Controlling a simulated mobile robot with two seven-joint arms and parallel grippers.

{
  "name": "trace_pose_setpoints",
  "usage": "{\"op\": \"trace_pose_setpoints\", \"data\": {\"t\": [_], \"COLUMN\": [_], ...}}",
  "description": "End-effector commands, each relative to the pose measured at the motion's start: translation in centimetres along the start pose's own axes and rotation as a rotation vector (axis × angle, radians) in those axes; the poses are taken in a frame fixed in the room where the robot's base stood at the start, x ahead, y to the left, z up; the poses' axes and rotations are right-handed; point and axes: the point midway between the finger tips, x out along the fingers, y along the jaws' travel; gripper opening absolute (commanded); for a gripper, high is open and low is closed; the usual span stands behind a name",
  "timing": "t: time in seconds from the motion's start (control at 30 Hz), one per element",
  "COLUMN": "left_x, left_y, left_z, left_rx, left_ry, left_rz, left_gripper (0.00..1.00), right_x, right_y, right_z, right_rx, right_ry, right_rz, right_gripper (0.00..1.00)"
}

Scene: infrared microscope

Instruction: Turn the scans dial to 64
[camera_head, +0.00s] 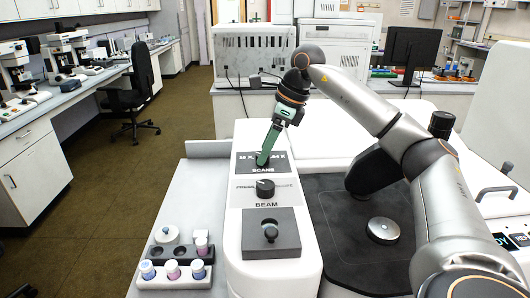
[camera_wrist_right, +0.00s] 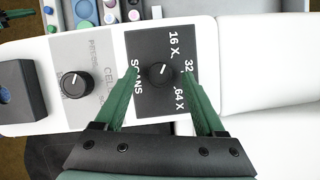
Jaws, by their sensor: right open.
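The scans dial (camera_wrist_right: 161,73) is a round black knob on a black plate (camera_wrist_right: 150,104) lettered SCANS, with 16 X, 32 and 64 X around it. Its white mark seems to point to the upper right in the right wrist view, but is too small to read surely. My right gripper (camera_wrist_right: 162,76) is open, its green fingers on either side of the dial; I cannot tell whether they touch it. In the head view the right gripper (camera_head: 264,158) comes down over the dial and partly hides it.
The beam dial (camera_head: 265,188) sits nearer on the same white housing (camera_head: 240,246), with a dark block (camera_head: 271,234) beyond it toward me. A rack (camera_head: 175,273) of small vials stands at left. A dark recessed stage (camera_head: 345,255) lies at right under my right arm.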

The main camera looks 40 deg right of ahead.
Motion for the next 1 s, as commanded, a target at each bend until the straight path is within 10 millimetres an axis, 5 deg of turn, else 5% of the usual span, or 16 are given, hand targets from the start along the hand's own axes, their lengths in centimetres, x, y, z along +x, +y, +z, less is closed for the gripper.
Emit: {"op": "trace_pose_setpoints", "data": {"t": [0.4,1.0], "left_x": [0.21,0.03], "left_y": [-0.13,-0.15], "left_z": [-0.34,0.18], "left_rx": [0.002,0.0], "left_ry": [0.008,-0.002], "left_rz": [-0.001,-0.003], "left_gripper": [0.0,0.0], "right_x": [0.94,0.91], "right_y": [0.02,0.03], "right_z": [0.0,0.01], "right_rx": [0.0,0.0], "right_ry": [0.0,0.0], "right_rz": [0.0,0.001], "right_gripper": [0.72,0.04]}}
